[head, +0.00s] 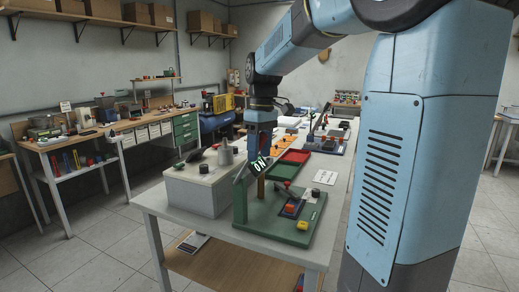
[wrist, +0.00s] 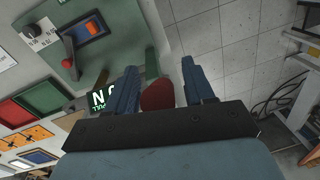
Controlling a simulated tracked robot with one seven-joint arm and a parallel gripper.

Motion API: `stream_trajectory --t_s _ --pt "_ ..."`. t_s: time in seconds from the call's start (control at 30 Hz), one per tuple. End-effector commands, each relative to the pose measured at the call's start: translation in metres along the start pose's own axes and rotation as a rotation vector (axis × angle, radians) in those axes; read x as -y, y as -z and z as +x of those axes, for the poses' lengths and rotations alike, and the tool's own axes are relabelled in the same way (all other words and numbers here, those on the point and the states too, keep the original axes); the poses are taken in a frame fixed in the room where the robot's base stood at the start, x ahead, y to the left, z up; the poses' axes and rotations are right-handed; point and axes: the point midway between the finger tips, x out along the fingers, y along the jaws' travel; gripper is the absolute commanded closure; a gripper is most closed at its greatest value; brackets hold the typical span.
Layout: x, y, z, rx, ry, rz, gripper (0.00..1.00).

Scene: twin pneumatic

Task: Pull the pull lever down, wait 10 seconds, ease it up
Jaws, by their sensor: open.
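My gripper (head: 258,150) points down above the near left part of a green panel board (head: 285,234) on the table. In the wrist view my gripper (wrist: 163,82) is open, with its two blue fingers apart. A dark red rounded piece (wrist: 158,96) shows between the fingers, near their bases; I cannot tell whether it is the pull lever's handle or whether a finger touches it. A green upright piece (wrist: 151,62) is just beyond it. A lit "ON" sign (head: 259,164) is beside my gripper; it also shows in the wrist view (wrist: 99,98).
A red-knobbed lever (wrist: 68,60) stands beside an orange switch (wrist: 94,28) on the panel. A black knob (wrist: 29,31) is nearby. A grey box (head: 203,187) stands left of the panel. Red and green trays (head: 295,156) lie behind. Bare floor (wrist: 215,40) shows beyond the panel's edge.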

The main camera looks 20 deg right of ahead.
Motion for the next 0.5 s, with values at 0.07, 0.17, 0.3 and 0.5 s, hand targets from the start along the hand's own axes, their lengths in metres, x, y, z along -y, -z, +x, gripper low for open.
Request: stream_trajectory --t_s 0.07,0.17,0.3,0.5 --pt "0.0000 0.0000 0.0000 0.000 0.000 0.000 0.47" --pt "0.0000 0.0000 -0.0002 0.000 0.000 0.000 0.47" --pt "0.0000 0.0000 -0.0003 0.000 0.000 0.000 0.61" --pt "-0.0001 0.0001 -0.0004 0.000 0.000 0.000 0.80"
